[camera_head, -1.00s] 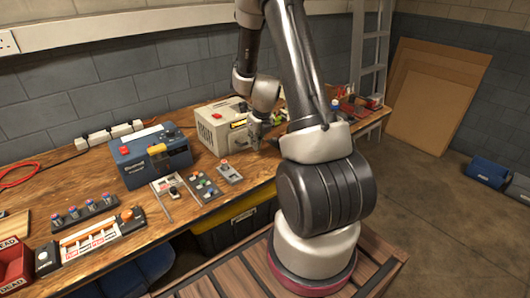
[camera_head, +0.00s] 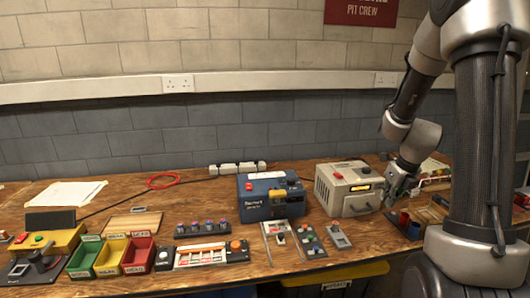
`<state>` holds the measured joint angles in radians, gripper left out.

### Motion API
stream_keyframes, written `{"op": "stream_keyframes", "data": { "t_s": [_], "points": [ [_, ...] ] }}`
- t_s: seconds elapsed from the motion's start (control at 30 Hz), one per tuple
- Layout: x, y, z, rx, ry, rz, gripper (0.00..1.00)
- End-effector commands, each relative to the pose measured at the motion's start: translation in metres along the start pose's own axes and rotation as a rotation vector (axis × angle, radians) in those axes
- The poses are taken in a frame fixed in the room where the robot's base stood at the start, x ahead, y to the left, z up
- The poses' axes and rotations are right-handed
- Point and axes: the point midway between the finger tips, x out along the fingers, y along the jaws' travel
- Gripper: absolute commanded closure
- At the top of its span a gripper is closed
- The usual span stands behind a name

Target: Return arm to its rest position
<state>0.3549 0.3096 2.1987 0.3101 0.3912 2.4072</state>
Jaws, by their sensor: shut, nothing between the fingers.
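My arm comes down from the top right and folds over the right part of the workbench (camera_head: 120,205). My gripper (camera_head: 391,203) hangs low, just right of the cream box (camera_head: 335,182) with a small yellow display. It looks closed and holds nothing that I can see. It is small in view and I cannot tell whether it touches the bench. My upper arm hides part of the bench's right end.
A blue charger box (camera_head: 262,208), a grey switch module (camera_head: 337,238), a fuse panel (camera_head: 205,255) and colored bins (camera_head: 112,257) line the bench to the left.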

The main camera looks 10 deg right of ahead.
Motion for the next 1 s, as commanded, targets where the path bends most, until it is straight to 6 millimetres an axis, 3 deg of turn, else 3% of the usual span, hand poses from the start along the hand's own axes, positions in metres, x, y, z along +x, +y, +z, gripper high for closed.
{"op": "stream_keyframes", "data": {
  "t_s": [0.17, 0.27, 0.37, 0.47, 0.7, 0.83, 1.0],
  "points": [
    [0.000, 0.008, -0.012, -0.368, 0.041, 0.043, 1.00],
    [0.000, 0.021, -0.038, -0.726, 0.095, 0.124, 1.00],
    [-0.020, 0.034, -0.059, -1.114, 0.108, 0.201, 1.00],
    [-0.052, 0.052, -0.074, -1.527, 0.093, 0.265, 1.00],
    [-0.150, 0.099, -0.116, -2.502, 0.025, 0.321, 1.00],
    [-0.191, 0.118, -0.137, -2.829, 0.028, 0.254, 1.00],
    [-0.226, 0.135, -0.149, -2.969, 0.055, 0.059, 1.00]
  ]
}}
